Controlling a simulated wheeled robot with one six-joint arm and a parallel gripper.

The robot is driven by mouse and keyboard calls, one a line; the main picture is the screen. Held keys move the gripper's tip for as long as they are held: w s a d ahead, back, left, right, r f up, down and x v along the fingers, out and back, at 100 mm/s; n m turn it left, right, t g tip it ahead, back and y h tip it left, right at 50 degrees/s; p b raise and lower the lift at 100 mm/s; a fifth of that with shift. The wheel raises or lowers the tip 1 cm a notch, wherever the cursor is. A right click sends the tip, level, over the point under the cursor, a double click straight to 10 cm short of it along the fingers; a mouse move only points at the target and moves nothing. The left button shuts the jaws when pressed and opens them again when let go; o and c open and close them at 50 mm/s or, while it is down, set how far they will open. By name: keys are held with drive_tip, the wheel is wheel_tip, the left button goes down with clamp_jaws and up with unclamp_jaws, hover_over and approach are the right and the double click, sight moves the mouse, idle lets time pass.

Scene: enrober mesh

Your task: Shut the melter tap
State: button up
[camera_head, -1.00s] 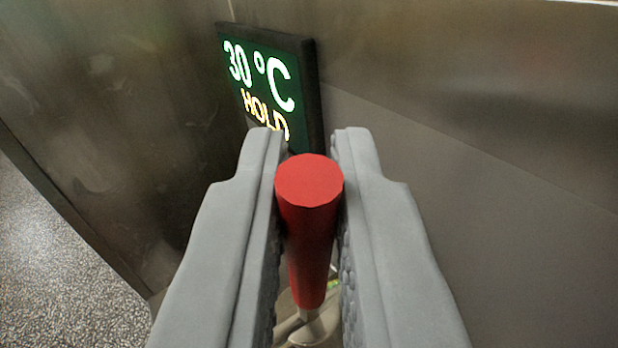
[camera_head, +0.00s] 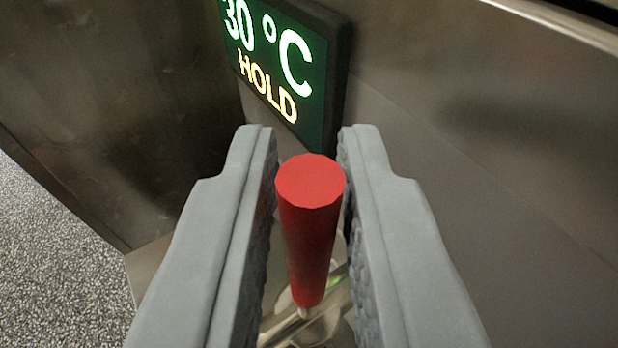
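The melter tap's red handle (camera_head: 308,235) stands up between the two grey fingers of my gripper (camera_head: 308,150). Its round top faces the camera, and its lower end meets a shiny metal tap body (camera_head: 305,325) below, partly hidden by the fingers. My gripper is open, with a narrow gap showing between the handle and each finger.
A dark display (camera_head: 275,70) reading "30 °C HOLD" is on the steel wall just beyond the fingertips. A brushed steel panel (camera_head: 120,110) stands at left and a steel wall (camera_head: 500,170) at right. Speckled floor (camera_head: 45,260) shows at lower left.

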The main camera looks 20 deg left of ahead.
drive_tip(key=shift+o, duration=1.3)
drive_tip(key=v, duration=1.7)
drive_tip(key=shift+s, duration=0.2)
drive_tip(key=shift+r, duration=0.15)
